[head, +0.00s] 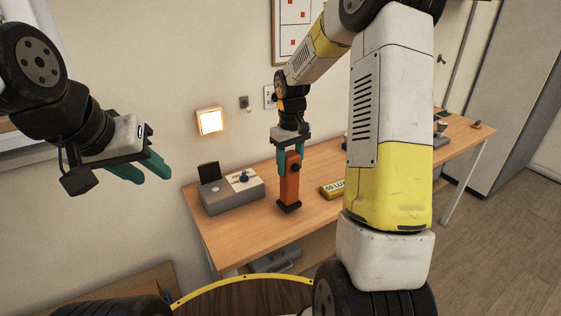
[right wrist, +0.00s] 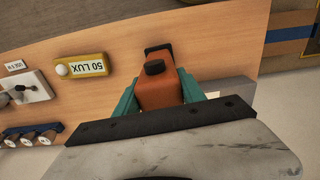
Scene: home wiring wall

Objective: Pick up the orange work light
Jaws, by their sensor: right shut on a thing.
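The orange work light (head: 290,181) has an orange body with a dark base and stands upright at the front of the wooden table. It also shows in the right wrist view (right wrist: 157,82), with a black knob on its side. My right gripper (head: 290,158) is above it, its green fingers shut on both sides of its upper body. I cannot tell whether its base touches the table. My left gripper (head: 150,172) hangs in the air at the left by the wall, clear of the table. Its green fingers overlap in the head view, so their gap is unclear.
A grey box (head: 232,196) with a small knob on top sits left of the light on the table (head: 222,232). A yellow 50 LUX block (head: 333,188) lies just right of the light. A lit square lamp (head: 209,121) is on the wall. My right arm hides part of the table.

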